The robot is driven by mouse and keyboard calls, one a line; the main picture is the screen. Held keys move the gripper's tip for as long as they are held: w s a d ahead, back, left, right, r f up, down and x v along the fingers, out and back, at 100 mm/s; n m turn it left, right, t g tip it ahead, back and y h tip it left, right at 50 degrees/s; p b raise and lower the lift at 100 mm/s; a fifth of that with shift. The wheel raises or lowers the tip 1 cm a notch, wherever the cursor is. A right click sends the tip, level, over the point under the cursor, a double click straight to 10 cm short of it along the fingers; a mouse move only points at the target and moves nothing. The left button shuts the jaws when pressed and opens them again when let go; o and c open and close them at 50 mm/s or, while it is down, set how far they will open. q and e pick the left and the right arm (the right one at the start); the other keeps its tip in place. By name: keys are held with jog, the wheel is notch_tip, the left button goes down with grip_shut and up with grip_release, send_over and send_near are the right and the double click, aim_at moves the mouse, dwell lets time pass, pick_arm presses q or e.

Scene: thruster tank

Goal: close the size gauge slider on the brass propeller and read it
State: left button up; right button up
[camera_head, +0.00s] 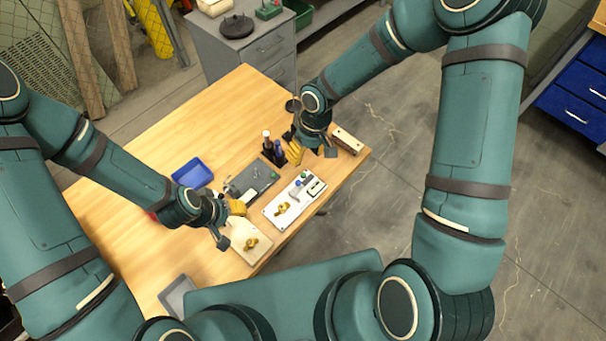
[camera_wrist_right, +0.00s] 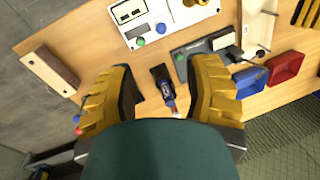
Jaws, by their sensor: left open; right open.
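A small brass-coloured piece (camera_head: 251,243), which looks like a propeller, sits on a pale block (camera_head: 240,250) near the table's front edge. A second brass-coloured piece (camera_head: 282,207) is on a white panel (camera_head: 271,213) with green and blue buttons. A dark plate (camera_head: 262,175) beside it carries a grey metal device, possibly the size gauge; it also shows in the right wrist view (camera_wrist_right: 190,66). Its slider position is too small to tell. My left gripper (camera_head: 230,224) is open beside the pale block. My right gripper (camera_wrist_right: 163,72) is open and empty above a dark holder (camera_wrist_right: 160,73).
Dark bottles (camera_head: 273,150) stand by my right gripper. A blue tray (camera_head: 192,173) lies behind the dark plate, and a red tray (camera_wrist_right: 286,67) shows in the right wrist view. A wooden block (camera_head: 346,140) is at the right edge. A grey tray (camera_head: 178,296) lies at front left.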

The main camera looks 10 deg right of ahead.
aim_at(298, 181)
jog(key=a+f, duration=0.1)
jog(key=f, duration=0.8)
jog(key=s+a+f+b, duration=0.1)
jog(key=f, duration=0.3)
jog(key=shift+s+a+f, duration=0.1)
jog(key=shift+a+f, duration=0.05)
jog(key=shift+a, duration=0.15)
grip_shut()
